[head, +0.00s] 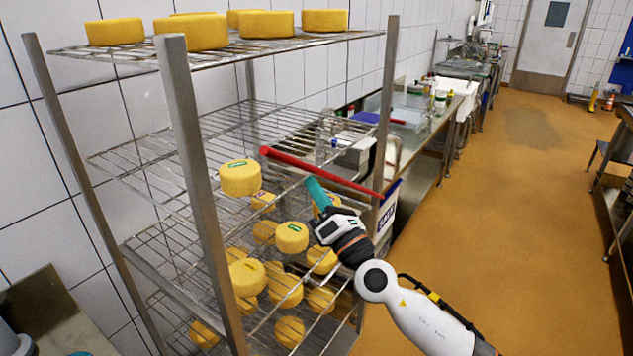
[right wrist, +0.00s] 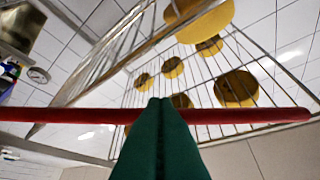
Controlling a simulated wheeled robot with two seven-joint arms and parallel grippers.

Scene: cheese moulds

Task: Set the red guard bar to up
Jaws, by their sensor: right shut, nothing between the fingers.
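The red guard bar (head: 335,174) runs across the open side of the wire rack, sloping down to the right in the head view, its right end at a rack post. It also crosses the right wrist view nearly level (right wrist: 60,115). My right gripper (head: 315,187) has teal fingers, shut and empty, just below the bar's middle. In the right wrist view the fingertips (right wrist: 165,101) overlap the bar; whether they touch it I cannot tell. A small teal patch at the head view's lower left edge may be my left gripper (head: 80,353); its jaws are not visible.
The steel rack (head: 187,130) holds several yellow cheeses on its top shelf (head: 190,32) and lower shelves (head: 240,178). Its posts stand near my right arm. A steel bench (head: 430,125) lies beyond. The orange floor (head: 500,230) to the right is clear.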

